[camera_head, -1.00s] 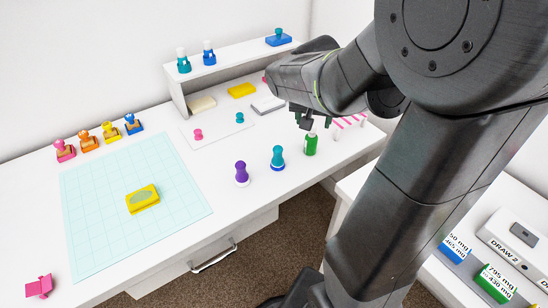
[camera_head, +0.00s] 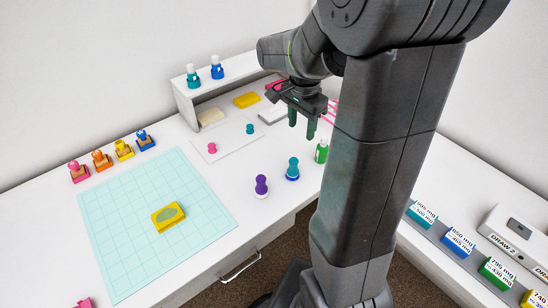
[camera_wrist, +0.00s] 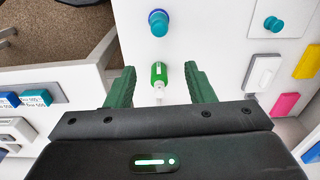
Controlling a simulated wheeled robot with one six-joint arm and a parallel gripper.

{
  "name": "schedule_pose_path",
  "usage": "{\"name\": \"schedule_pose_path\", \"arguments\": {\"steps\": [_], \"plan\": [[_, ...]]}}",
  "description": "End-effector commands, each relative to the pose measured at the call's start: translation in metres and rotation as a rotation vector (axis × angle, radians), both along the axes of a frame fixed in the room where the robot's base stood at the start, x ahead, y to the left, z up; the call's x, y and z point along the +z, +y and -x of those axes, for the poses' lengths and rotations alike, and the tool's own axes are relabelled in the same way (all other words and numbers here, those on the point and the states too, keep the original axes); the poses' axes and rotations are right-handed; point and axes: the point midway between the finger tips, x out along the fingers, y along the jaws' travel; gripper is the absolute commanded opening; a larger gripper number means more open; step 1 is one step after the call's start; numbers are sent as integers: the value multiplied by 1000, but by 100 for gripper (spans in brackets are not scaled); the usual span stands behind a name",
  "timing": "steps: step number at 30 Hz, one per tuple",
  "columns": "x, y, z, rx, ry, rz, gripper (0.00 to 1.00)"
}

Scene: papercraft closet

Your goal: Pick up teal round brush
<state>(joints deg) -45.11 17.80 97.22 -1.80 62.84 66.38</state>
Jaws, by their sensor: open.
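A teal knob-handled piece with a round blue base, which fits the teal round brush (camera_head: 292,168), stands upright near the table's front edge. It also shows at the top middle of the wrist view (camera_wrist: 158,22). My gripper (camera_head: 302,126) is open and empty, fingers down, above the table and behind the brush in the head view. In the wrist view its fingers (camera_wrist: 159,72) straddle the line of a green bottle (camera_wrist: 159,76), with the brush beyond it. The brush is apart from my fingers.
A purple knob piece (camera_head: 261,187) stands left of the brush, and the green bottle (camera_head: 321,151) to its right. A small teal knob (camera_head: 250,128) and a pink one (camera_head: 212,148) sit on a white sheet. A shelf (camera_head: 213,88) stands behind. A grid mat (camera_head: 120,235) lies left.

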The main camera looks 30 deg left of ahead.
Motion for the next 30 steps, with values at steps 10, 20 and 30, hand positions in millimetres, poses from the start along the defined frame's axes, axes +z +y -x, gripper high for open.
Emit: {"name": "schedule_pose_path", "arguments": {"steps": [10,20,30], "plan": [[-39,-2,3,-87,52,10,49],[-81,-2,3,-85,48,6,49],[-123,2,10,-84,49,8,49]]}}
